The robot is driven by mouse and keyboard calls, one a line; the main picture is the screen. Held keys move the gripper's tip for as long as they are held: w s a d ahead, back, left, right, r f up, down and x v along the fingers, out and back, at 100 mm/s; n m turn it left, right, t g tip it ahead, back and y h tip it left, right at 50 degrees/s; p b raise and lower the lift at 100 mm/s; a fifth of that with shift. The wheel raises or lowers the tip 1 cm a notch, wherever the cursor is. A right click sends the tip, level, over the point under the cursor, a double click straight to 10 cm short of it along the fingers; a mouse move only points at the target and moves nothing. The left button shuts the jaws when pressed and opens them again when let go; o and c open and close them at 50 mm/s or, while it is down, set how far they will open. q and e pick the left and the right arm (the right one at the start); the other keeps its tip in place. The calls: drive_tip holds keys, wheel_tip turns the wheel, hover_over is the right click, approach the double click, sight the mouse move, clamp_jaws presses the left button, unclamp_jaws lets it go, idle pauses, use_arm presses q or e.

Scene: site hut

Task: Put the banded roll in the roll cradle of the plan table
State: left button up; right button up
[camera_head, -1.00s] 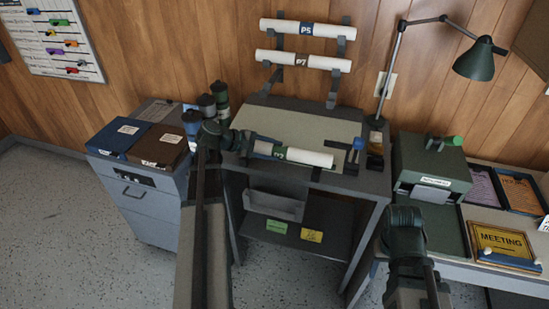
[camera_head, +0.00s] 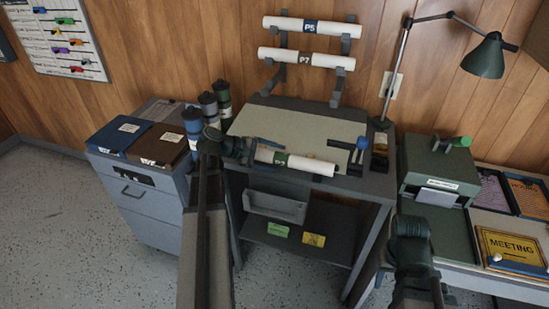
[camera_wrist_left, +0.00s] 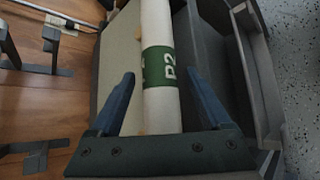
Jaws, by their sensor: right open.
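The banded roll (camera_head: 297,163) is white with a green band marked P2. It lies lengthwise near the front edge of the plan table (camera_head: 330,123). In the left wrist view the roll (camera_wrist_left: 160,105) runs between the spread blue fingers of my left gripper (camera_wrist_left: 165,103), with gaps on both sides. My left gripper (camera_head: 262,151) is over the roll's left part in the head view. Small tan pieces show beside the roll, mostly hidden under it; I cannot tell whether they are the cradle. A grey trough (camera_head: 275,207) hangs below the tabletop. My right gripper is open at the lower right, its fingertips unclear.
Rolls P5 (camera_head: 311,26) and P7 (camera_head: 306,59) sit on wall brackets. A blue-topped stand (camera_head: 358,152) and a lamp (camera_head: 487,55) are at the right. The table's middle is clear.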

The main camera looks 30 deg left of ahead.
use_arm(q)
drive_tip(key=shift+r, duration=0.2)
drive_tip(key=p+v, duration=0.6)
drive_tip(key=v, duration=0.6)
drive_tip(key=shift+f, duration=0.15)
